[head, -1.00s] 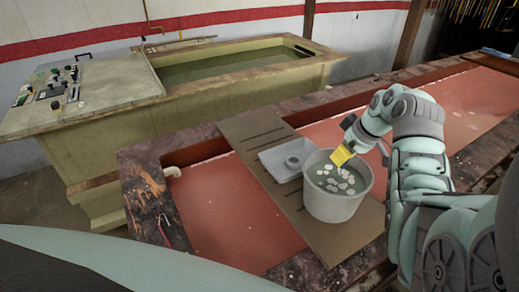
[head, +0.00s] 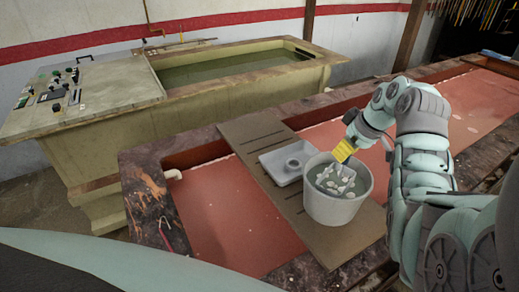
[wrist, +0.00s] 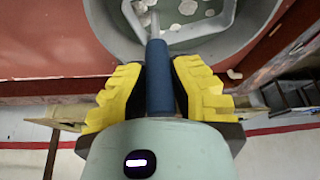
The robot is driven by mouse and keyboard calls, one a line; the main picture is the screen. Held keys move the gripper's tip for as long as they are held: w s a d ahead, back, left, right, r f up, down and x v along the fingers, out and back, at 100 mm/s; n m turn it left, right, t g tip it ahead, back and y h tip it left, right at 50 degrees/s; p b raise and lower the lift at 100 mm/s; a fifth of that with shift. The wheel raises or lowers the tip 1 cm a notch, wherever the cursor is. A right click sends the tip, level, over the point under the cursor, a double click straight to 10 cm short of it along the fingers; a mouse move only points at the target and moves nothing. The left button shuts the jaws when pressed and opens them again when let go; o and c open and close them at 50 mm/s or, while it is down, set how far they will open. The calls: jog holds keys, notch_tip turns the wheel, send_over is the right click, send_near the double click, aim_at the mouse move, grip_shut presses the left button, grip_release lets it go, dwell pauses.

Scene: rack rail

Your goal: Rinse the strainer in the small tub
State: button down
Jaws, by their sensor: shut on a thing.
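The small tub (head: 336,211) is a round grey bucket standing on a brown board, holding greenish water with several pale pieces in it. In the wrist view my gripper (wrist: 160,92) is shut on the blue handle of the strainer (wrist: 160,70). A thin grey rod runs from the handle into the tub (wrist: 90,15). In the head view a pale frame, apparently the strainer's head, shows inside the tub among the pieces; its depth cannot be told.
A grey square tray with a raised ring (head: 276,168) sits just left of the tub. The slotted brown board (head: 295,215) lies across a long red-floored trough (head: 215,215). A larger water tank (head: 235,75) with a control panel (head: 60,90) stands behind.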

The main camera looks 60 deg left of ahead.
jog(key=shift+r, duration=1.45)
jog(key=shift+r+p, duration=1.2)
jog(key=shift+r, duration=0.3)
jog(key=shift+d, duration=0.1)
jog(key=shift+d+r+p, duration=0.1)
jog(key=shift+d+p, duration=0.25)
jog(key=shift+p, duration=0.25)
jog(key=s+d+p, duration=0.2)
jog(key=d+p, duration=0.8)
jog(key=d, duration=1.6)
